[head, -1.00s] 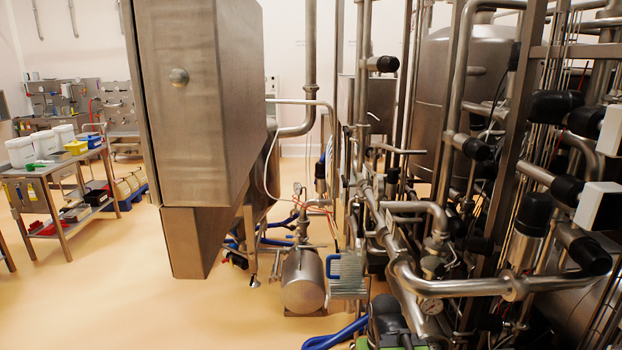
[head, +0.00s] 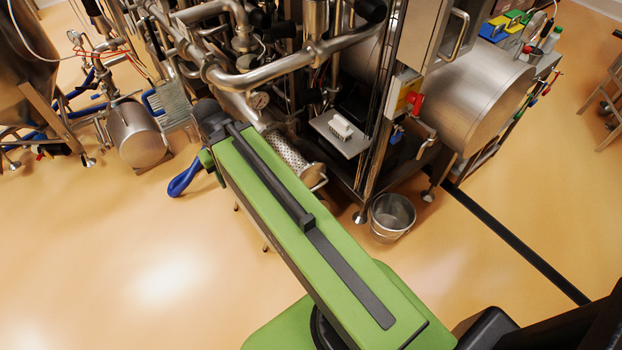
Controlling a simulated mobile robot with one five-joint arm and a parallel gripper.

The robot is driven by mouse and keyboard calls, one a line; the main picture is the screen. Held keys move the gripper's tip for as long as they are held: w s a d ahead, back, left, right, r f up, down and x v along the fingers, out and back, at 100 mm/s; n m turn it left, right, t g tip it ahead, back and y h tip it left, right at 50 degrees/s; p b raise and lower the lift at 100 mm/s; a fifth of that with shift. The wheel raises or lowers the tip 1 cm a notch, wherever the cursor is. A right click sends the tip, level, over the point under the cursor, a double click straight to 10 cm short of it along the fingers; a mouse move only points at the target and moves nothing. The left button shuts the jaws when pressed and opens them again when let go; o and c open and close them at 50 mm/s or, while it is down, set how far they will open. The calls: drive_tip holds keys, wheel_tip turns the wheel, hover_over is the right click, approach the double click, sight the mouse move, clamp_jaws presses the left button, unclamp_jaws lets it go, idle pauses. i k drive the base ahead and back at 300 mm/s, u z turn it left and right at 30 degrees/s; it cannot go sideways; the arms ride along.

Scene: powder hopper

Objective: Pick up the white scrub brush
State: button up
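A small white block with a bristled side, which looks like the white scrub brush (head: 341,127), lies on a small grey metal shelf (head: 326,136) in the head view. The shelf sits low among the pipes and steel frame, right of the picture's middle. My green and black arm runs from the bottom right toward the upper left and passes left of the shelf, apart from the brush. No gripper fingers show.
A metal bucket (head: 392,214) stands on the floor below and right of the shelf. Steel posts and a horizontal tank (head: 478,108) are to the right. A perforated metal cylinder (head: 290,157) is left of the shelf. Open floor lies at the lower left and right.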

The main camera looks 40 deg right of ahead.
sight(338, 126)
drive_tip(key=z, duration=1.25)
